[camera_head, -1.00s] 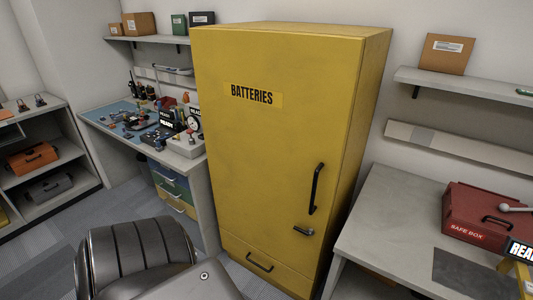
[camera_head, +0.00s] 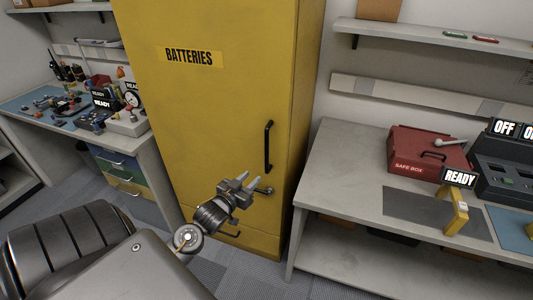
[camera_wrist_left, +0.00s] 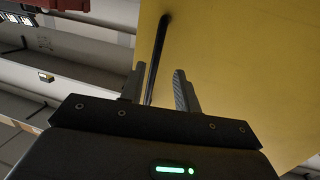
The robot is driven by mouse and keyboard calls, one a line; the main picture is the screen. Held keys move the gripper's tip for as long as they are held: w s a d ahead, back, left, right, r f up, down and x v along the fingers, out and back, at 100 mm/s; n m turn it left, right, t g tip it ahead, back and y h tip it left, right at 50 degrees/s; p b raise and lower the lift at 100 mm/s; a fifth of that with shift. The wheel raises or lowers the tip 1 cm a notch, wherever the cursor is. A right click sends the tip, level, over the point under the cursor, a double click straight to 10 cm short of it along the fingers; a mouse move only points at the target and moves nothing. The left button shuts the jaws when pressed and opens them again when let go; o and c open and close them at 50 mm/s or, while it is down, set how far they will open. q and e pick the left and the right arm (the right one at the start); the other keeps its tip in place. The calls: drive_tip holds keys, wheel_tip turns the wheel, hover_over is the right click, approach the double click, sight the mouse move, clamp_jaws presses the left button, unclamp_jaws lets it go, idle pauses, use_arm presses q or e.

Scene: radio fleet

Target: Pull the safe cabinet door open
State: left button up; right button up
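The tall yellow cabinet (camera_head: 215,110), labelled BATTERIES, stands in the middle with its door shut. A long black vertical handle (camera_head: 268,145) is on the right side of the door. A small latch lever (camera_head: 265,190) sits below it, partly behind my gripper. My left gripper (camera_head: 250,180) is open and empty, in front of the door just below and left of the handle. In the left wrist view the handle bar (camera_wrist_left: 157,55) runs between and beyond the spread fingers (camera_wrist_left: 160,85); I cannot tell whether they touch it. My right gripper is out of view.
A grey workbench (camera_head: 335,165) on the right holds a red safe box (camera_head: 425,150), a READY sign (camera_head: 460,178) and a control panel. A cluttered bench (camera_head: 25,105) stands at the left. Grey floor lies in front of the cabinet.

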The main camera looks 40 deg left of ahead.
use_arm(q)
wheel_tip(320, 180, up, 5)
drive_tip(key=t, duration=0.1)
drive_tip(key=w, duration=0.3)
drive_tip(key=w+p, duration=0.1)
drive_tip(key=w, duration=0.2)
drive_tip(key=w+a+p, duration=0.1)
drive_tip(key=w, duration=0.3)
drive_tip(key=shift+a+r, duration=0.1)
drive_tip(key=shift+w, duration=0.35)
clamp_jaws()
